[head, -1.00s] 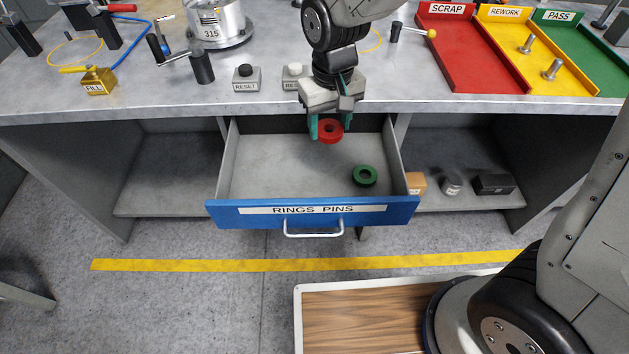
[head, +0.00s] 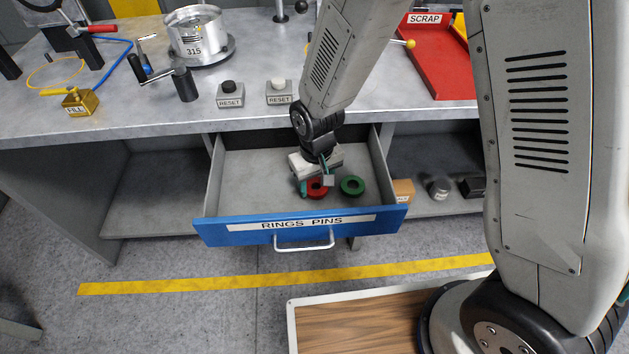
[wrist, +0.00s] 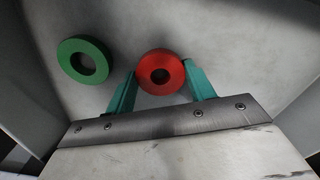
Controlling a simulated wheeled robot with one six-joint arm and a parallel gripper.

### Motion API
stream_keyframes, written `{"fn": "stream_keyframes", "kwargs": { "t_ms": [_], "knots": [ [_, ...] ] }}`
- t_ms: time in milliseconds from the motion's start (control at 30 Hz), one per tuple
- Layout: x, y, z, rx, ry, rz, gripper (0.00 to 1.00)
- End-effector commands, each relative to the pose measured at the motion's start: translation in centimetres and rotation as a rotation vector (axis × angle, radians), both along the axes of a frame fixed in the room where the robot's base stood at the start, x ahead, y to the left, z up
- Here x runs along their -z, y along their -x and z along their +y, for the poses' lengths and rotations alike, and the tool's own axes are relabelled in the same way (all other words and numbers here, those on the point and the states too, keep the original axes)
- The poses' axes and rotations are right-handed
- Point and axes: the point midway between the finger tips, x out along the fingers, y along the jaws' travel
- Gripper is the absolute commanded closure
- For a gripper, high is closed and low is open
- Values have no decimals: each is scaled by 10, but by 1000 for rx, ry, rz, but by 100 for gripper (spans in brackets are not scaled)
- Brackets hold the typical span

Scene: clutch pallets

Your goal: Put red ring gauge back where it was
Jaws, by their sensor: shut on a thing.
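The red ring gauge (head: 317,190) is between the teal fingers of my gripper (head: 316,187), low inside the open drawer (head: 240,165) labelled RINGS PINS. In the wrist view the red ring (wrist: 160,72) sits between the two fingertips of my gripper (wrist: 160,90), which are shut on it. I cannot tell whether it touches the drawer floor. A green ring (head: 352,185) lies flat on the drawer floor just to the right of the red one in the head view. In the wrist view the green ring (wrist: 84,60) is on the left, apart from the red one.
The drawer's blue front (head: 300,226) and side walls surround my gripper. The left part of the drawer floor is bare. The bench (head: 130,105) above carries RESET buttons, a FILL block and a red SCRAP tray (head: 440,70). Small blocks sit on the shelf at right.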

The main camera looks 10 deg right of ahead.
Motion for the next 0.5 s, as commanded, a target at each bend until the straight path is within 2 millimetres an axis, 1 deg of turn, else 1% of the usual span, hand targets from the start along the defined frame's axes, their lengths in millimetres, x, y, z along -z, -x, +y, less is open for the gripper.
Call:
{"fn": "stream_keyframes", "kwargs": {
  "t_ms": [233, 267, 300, 333, 500],
  "knots": [
    [2, 0, 0, 0, 0, -1, 79],
    [2, 0, 0, 0, 0, -1, 44],
    [2, 0, 0, 0, 0, -1, 32],
    [2, 0, 0, 0, 0, -1, 24],
    [1, 0, 1, -1, 0, -1, 24]
  ]
}}
